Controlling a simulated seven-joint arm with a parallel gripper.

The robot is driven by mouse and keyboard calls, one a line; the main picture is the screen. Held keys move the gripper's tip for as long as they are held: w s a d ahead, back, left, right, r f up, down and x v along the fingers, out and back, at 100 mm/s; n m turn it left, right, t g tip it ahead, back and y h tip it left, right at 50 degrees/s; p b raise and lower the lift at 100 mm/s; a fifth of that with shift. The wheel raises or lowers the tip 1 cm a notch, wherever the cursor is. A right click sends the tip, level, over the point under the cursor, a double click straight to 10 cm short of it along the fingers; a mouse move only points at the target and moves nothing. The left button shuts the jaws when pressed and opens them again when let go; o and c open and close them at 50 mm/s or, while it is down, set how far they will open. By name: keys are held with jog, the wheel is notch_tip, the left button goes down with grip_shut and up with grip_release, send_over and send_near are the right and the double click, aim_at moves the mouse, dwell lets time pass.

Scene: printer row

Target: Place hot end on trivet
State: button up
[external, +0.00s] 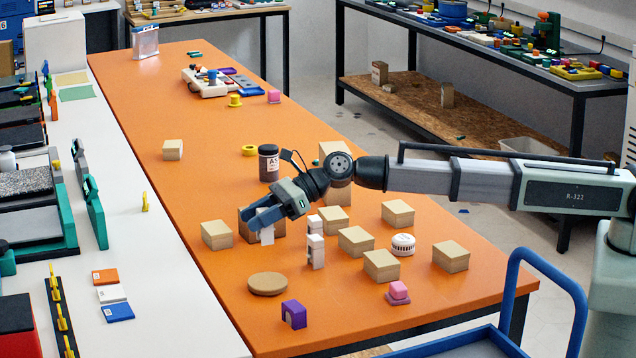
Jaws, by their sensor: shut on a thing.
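My gripper (262,218) has blue fingers and reaches in from the right, low over the orange table. It is shut on a small pale piece (267,236) that shows just below the fingers. The fingers hide most of this piece, and I cannot tell for sure whether it is the hot end. A round, flat, tan cork disc (268,284), which looks like the trivet, lies on the table in front of the gripper. Nothing rests on the disc, and the gripper is apart from it.
A tan box (246,227) stands close behind the fingers. A white stacked piece (316,248) stands upright to the right. The orange table (215,300) is clear left of the disc.

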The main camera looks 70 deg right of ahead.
jog(key=shift+f, duration=4.7)
jog(key=shift+s+f, duration=0.1)
jog(key=o, duration=1.1)
jog(key=v, duration=1.2)
